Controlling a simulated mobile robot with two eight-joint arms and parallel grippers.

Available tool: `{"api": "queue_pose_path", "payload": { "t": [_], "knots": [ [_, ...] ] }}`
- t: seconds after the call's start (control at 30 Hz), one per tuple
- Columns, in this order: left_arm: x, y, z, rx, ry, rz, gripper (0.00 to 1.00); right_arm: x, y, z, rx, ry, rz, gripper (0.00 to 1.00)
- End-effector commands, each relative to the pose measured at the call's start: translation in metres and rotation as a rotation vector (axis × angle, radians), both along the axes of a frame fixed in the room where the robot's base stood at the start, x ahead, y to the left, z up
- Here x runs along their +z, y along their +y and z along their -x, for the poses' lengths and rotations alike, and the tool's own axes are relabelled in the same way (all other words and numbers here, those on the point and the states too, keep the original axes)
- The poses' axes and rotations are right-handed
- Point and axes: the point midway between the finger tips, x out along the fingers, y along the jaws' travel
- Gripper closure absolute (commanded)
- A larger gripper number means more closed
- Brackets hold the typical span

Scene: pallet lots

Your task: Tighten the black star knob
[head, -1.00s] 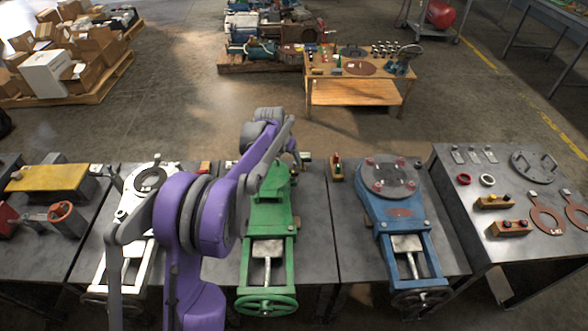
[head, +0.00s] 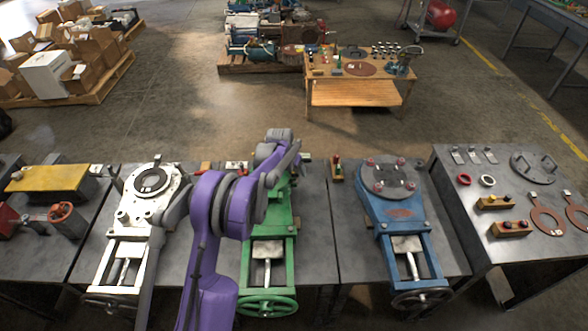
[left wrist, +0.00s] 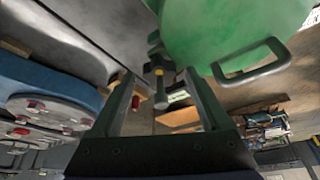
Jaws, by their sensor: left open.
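The green valve (head: 268,229) stands on the middle bench, with its handwheel at the front edge. Its rounded green body (left wrist: 235,30) with a dark grey handle fills the upper right of the left wrist view. A small dark knob-like part (left wrist: 157,67) with a yellow band and a grey stem shows beyond the fingers there; I cannot make out a star shape. My left gripper (left wrist: 160,80) is open, its fingers apart on either side of this part in the picture, with nothing held. In the head view my own arm covers much of the green valve's upper part. My right gripper is not in view.
A white valve (head: 128,232) stands left of the green one, a blue valve (head: 398,212) right. Small blocks lie along the back of the benches. A right-hand table (head: 510,260) holds rings and a flange. Open floor lies behind the benches.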

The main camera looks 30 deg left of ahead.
Motion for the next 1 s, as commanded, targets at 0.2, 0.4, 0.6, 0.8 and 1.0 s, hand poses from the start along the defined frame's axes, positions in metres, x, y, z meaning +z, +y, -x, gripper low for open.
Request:
{"api": "queue_pose_path", "payload": {
  "t": [0.2,0.4,0.6,0.8,1.0],
  "knots": [
    [0.0003,-0.0001,0.0001,0.000,0.000,0.000,0.52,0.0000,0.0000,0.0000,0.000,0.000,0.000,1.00],
    [0.0004,-0.0001,0.0002,0.000,0.000,0.000,0.88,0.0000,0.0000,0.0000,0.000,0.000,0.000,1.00],
    [0.0005,0.0000,0.0002,-0.002,0.000,0.000,1.00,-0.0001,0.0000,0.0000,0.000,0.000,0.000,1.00],
    [0.0000,0.0002,0.0003,-0.038,0.000,0.002,1.00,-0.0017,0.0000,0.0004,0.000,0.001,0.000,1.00],
    [-0.0004,0.0017,0.0003,-0.144,0.000,0.001,1.00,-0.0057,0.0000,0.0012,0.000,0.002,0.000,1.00]
  ]
}}
